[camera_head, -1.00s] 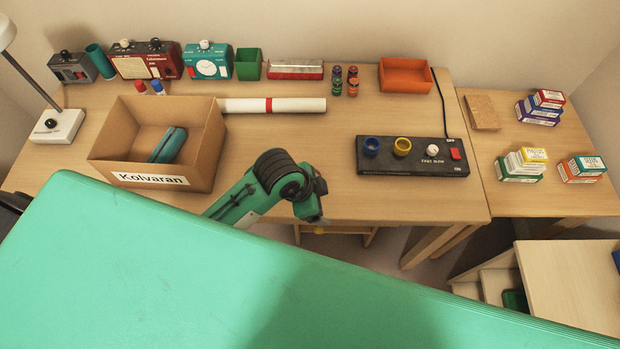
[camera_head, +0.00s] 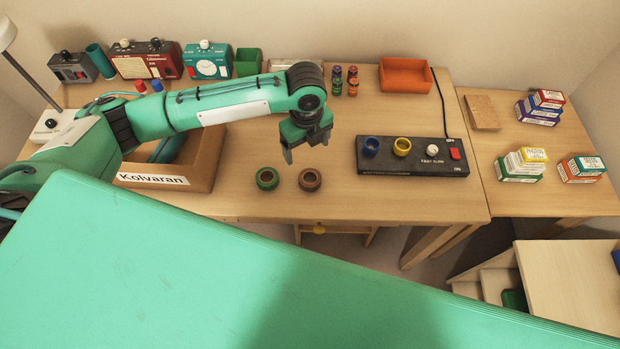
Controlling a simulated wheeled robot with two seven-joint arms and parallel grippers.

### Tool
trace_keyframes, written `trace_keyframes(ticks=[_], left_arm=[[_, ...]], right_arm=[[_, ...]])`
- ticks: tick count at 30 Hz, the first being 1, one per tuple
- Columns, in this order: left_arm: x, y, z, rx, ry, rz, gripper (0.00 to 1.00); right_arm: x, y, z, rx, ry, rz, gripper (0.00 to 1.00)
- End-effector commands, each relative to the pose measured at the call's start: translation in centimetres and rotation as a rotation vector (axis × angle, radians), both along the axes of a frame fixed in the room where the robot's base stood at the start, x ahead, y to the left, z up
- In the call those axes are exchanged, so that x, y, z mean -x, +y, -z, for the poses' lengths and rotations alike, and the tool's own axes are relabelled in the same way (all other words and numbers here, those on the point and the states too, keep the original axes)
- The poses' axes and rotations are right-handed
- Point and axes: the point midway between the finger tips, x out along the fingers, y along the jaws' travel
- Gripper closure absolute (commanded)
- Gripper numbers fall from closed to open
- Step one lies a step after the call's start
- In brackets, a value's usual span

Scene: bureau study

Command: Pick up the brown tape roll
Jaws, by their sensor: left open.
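The brown tape roll (camera_head: 310,187) lies flat on the desk near its front edge. A green tape roll (camera_head: 267,187) lies just to its left, a small gap apart. My left gripper (camera_head: 305,155) hangs above the desk, behind and a little above the two rolls in the picture. Its fingers point down and are open, with nothing between them. It appears apart from the brown roll. My right gripper is not in view.
A cardboard box (camera_head: 205,165) stands left, partly behind my left arm. A black panel (camera_head: 400,165) with blue and yellow rings lies right. An orange tray (camera_head: 405,88) and small bottles (camera_head: 352,88) stand at the back. Desk between rolls and panel is clear.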

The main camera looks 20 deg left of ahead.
Motion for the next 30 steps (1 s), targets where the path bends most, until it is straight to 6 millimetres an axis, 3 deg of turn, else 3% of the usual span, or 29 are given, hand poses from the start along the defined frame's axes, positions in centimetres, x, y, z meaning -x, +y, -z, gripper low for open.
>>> trace_keyframes(ticks=[12,20,30], left_arm=[[0.0,0.1,6.9,-0.004,0.005,0.001,0.17],[0.0,-0.1,8.8,-0.003,0.003,0.003,0.17],[0.0,-0.7,13.2,-0.003,0.002,0.003,0.17]], right_arm=[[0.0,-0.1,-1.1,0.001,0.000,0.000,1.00],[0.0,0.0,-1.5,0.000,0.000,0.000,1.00],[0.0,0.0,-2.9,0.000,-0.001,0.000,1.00]])
